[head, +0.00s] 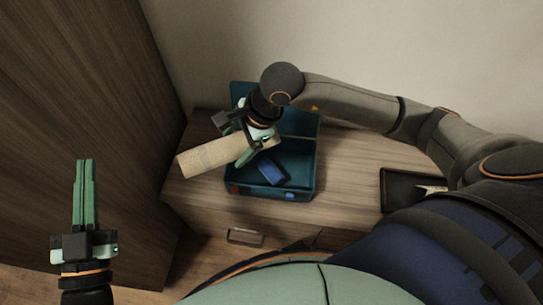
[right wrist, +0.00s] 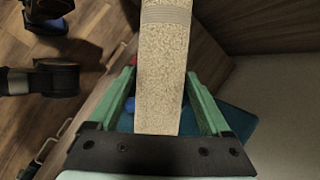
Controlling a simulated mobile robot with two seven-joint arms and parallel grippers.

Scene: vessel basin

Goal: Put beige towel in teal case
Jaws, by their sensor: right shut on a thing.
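The beige towel (head: 208,156) is a rolled, patterned cylinder. My right gripper (head: 257,143) is shut on its right end and holds it above the left side of the teal case. The towel's left end sticks out beyond the case's left wall. In the right wrist view the towel (right wrist: 163,70) lies between the two green fingers (right wrist: 160,105). The teal case (head: 312,172) stands open on the wooden cabinet top with its lid raised at the back. The gripper and towel hide part of the case. My left gripper (head: 85,165) is shut and empty, off to the left.
A small blue item (head: 270,171) lies inside the case. A black tray (head: 396,192) with something pale in it is on the cabinet top at right. A dark wooden panel (head: 90,90) rises at left; a pale wall is behind. A drawer handle (head: 244,238) is in front.

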